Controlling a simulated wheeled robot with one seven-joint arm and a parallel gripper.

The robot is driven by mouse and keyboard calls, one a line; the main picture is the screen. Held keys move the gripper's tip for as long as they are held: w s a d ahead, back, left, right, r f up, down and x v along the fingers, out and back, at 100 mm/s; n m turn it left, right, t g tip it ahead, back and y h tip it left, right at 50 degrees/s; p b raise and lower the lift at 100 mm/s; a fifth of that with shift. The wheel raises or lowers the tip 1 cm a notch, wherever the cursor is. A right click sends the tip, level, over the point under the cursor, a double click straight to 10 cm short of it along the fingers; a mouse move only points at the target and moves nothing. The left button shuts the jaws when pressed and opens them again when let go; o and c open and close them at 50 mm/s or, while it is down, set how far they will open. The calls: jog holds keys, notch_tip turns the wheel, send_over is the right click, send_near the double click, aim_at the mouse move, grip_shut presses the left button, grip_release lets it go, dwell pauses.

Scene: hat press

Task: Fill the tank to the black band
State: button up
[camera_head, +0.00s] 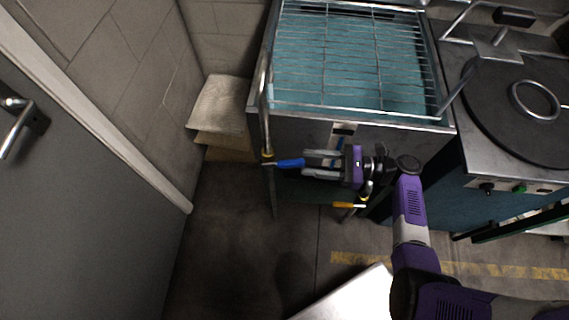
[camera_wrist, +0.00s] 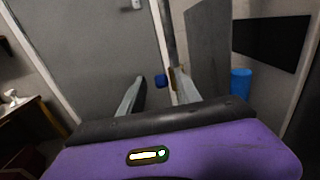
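The tank (camera_head: 290,128) is a metal box at the top middle of the head view, with teal liquid (camera_head: 350,85) under a wire rack. A small plate with dark and light parts (camera_head: 343,129) is on its front; I cannot make out a black band. A blue lever handle (camera_head: 289,163) is at the tank's front left, below a vertical pipe (camera_head: 264,100). My gripper (camera_head: 304,163) points left with its fingers apart, the handle's end at its fingertips. In the wrist view the blue end (camera_wrist: 160,80) shows between the open fingers (camera_wrist: 157,76); contact cannot be told.
A yellow handle (camera_head: 348,205) sits low at the tank's front, near my arm. A round black press plate (camera_head: 525,105) is to the right. Pale stacked sheets (camera_head: 220,103) lie by the left wall. A grey door (camera_head: 90,220) stands at left; the floor between is clear.

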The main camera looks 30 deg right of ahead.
aim_at(284, 162)
jog(key=shift+f+b, duration=0.35)
jog(key=shift+f, duration=0.4)
jog(key=shift+p+x, duration=0.35)
jog(key=shift+x, duration=3.6)
grip_shut()
